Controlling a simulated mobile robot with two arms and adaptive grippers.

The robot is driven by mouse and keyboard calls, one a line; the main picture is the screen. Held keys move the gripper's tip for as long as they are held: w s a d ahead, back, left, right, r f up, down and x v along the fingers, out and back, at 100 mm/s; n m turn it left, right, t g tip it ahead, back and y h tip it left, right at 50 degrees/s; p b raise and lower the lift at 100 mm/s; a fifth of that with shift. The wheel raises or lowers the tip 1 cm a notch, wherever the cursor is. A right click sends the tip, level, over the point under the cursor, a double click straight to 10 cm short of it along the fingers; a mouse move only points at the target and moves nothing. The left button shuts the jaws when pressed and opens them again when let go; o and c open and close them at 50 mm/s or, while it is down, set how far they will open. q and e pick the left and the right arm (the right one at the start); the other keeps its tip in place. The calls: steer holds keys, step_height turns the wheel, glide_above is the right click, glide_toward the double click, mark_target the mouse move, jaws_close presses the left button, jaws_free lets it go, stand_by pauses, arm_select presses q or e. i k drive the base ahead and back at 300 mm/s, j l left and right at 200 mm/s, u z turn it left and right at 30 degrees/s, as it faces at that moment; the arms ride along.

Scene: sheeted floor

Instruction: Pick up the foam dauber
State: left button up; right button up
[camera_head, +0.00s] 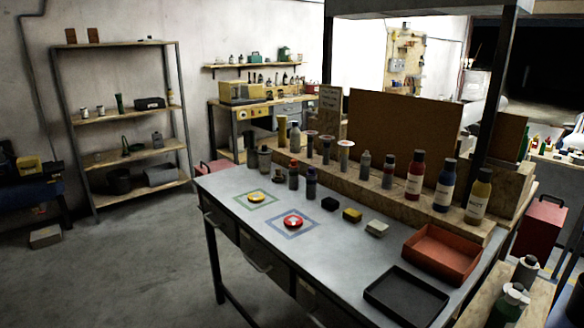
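No object in view is clearly marked as the foam dauber, and I cannot tell which one it is. Several stemmed pieces with wide flat tops, one of them a pale piece (345,155), stand on the wooden ledge at the back of the grey table (225,190). On the tabletop lie a black block (330,204), a yellow and black block (352,215) and a pale block (377,228). A yellow round piece (256,197) sits in a green square outline, and a red round piece (293,222) in a blue one. Neither of my grippers is in view.
A red tray (440,256) and a black tray (406,299) are at the table's right end. Labelled bottles, including a red one (414,180), line the ledge. Dark bottles (311,183) stand near the table's back left. The floor (130,260) left of the table is open.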

mark_target(279, 176)
steer(key=i+j+z, duration=0.2)
steer(key=i+j, duration=1.25)
